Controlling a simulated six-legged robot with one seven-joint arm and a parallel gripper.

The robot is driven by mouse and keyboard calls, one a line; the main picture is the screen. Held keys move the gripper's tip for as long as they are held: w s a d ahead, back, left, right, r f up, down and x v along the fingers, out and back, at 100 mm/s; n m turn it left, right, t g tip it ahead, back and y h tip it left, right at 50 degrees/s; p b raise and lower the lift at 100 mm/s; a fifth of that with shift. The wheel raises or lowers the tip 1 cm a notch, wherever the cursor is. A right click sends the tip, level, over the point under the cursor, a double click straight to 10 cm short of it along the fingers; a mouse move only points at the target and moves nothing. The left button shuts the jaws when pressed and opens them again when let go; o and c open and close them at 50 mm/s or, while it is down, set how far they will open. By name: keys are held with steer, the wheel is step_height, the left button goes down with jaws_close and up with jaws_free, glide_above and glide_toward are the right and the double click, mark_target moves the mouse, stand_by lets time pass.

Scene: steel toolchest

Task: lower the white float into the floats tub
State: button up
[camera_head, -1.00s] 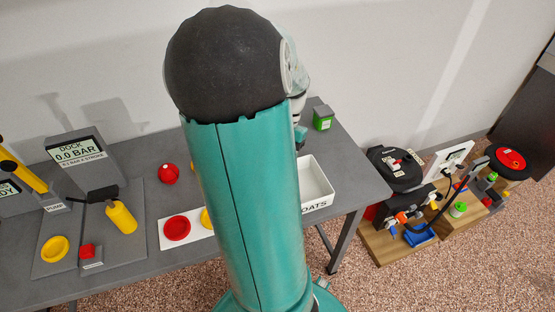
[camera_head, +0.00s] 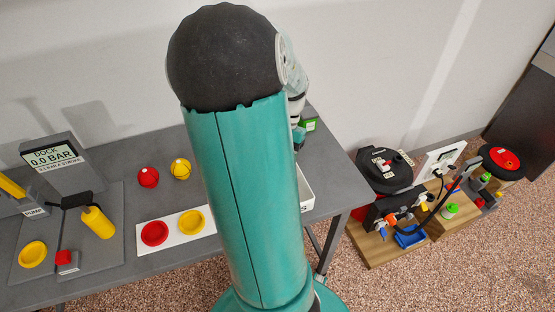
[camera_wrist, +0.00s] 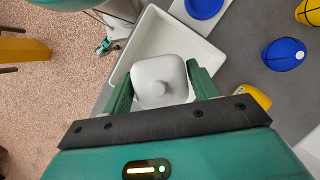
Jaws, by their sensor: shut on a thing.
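The white float (camera_wrist: 158,82), a rounded block with a small knob, sits between the two green fingers of my gripper (camera_wrist: 160,88) in the wrist view. My gripper is shut on it. The white floats tub (camera_wrist: 150,28) lies beyond the float, and the float overlaps the tub's inside in the picture. I cannot tell how high the float is above the tub floor. In the head view only the right end of the tub (camera_head: 307,192) shows; my arm hides the rest, the float and the fingertips.
A blue float (camera_wrist: 284,54) and a blue disc (camera_wrist: 204,8) lie beside the tub. A red float (camera_head: 148,177) and a yellow float (camera_head: 181,169) sit on the grey table behind a white strip (camera_head: 178,249) with red and yellow discs.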

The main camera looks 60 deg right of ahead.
steer(key=shift+w+d+f, duration=0.1)
steer(key=shift+f, duration=0.05)
steer(key=shift+s+d, duration=0.2)
steer(key=shift+s, duration=0.05)
steer(key=shift+w, duration=0.15)
steer(key=shift+a, duration=0.2)
steer(key=shift+a, duration=0.25)
steer(key=shift+f, duration=0.15)
steer(key=shift+f, duration=2.45)
